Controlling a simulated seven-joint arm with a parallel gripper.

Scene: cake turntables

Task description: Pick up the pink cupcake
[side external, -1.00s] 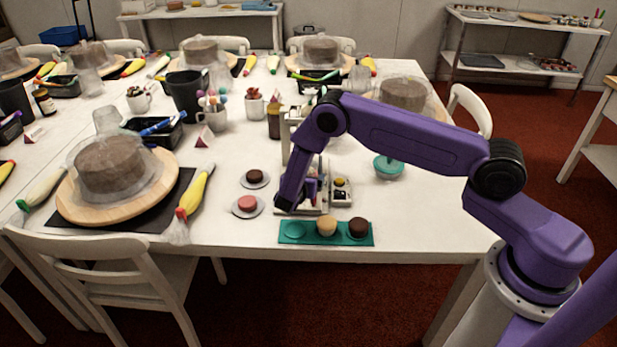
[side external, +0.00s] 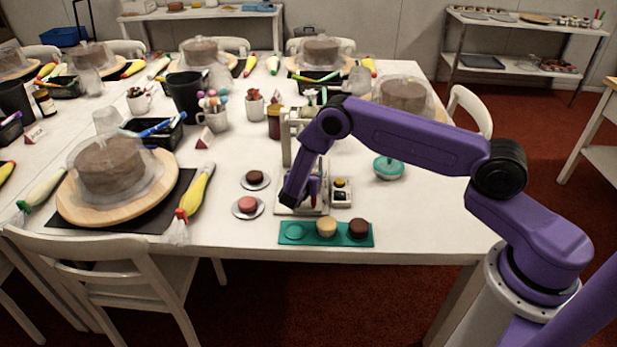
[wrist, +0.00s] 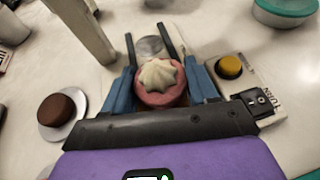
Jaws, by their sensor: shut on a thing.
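The pink cupcake (wrist: 150,97) has a white swirl of frosting (wrist: 158,75) on top and shows in the middle of the wrist view. My gripper (wrist: 161,84) is shut on it, with a blue finger on each side. In the side external view my gripper is lowered at the white machine, and my arm's end hides the held cupcake. Another pink cake (side external: 247,204), without frosting, lies on a small plate to the left of my gripper.
The white machine (side external: 287,140) has an upright column and a yellow button (wrist: 229,66). A brown cake (wrist: 55,109) sits on a plate to the left. A green tray (side external: 294,231) with two cakes lies at the table's front edge. A teal-lidded bowl (side external: 388,168) stands to the right.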

